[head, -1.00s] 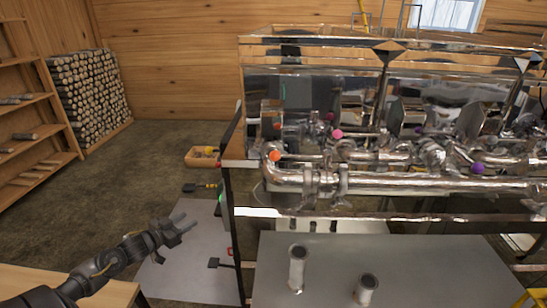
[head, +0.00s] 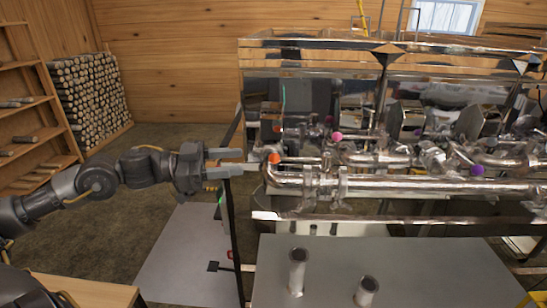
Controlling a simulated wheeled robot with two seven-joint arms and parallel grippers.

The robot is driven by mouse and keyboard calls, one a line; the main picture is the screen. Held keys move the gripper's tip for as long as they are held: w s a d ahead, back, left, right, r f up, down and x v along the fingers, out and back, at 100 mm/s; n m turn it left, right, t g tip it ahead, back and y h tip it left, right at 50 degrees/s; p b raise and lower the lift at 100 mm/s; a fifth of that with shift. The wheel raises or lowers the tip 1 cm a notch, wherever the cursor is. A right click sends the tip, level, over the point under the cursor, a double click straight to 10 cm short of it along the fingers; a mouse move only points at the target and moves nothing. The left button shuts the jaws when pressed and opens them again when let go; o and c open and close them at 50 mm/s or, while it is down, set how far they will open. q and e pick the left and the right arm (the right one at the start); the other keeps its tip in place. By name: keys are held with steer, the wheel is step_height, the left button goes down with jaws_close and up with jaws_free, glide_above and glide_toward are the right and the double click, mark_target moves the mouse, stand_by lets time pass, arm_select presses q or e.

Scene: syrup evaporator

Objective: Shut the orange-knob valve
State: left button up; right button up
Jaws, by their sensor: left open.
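The orange knob (head: 274,158) is a small ball at the left end of the shiny steel pipework (head: 400,186). The handle it sits on is hard to make out against the reflections. My left gripper (head: 236,162) is open and empty, its two fingers pointing right toward the knob. In the picture the fingertips end just left of the knob, with a small gap between them. I cannot tell how far apart they are in depth. My right gripper is not in view.
A pink knob (head: 336,137) and a purple knob (head: 476,170) sit on the same pipework. A grey table (head: 400,270) with two metal cylinders stands in front. A wooden shelf (head: 30,130) and stacked logs (head: 90,98) are at the far left.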

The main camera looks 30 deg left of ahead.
mark_target(274, 158)
arm_select(q)
steer(key=p+x, duration=0.1)
steer(key=x, duration=0.2)
steer(key=p+x, duration=0.3)
steer(key=x, duration=0.2)
steer(key=shift+w+d+r, duration=0.2)
steer(key=shift+w+r, duration=0.05)
steer(key=shift+w, duration=0.05)
steer(key=shift+w+d+f+p, duration=0.25)
steer(key=shift+w+d+p, duration=0.15)
steer(key=shift+d, duration=0.15)
steer(key=shift+c, duration=0.2)
steer(key=shift+a, duration=0.1)
jaws_close()
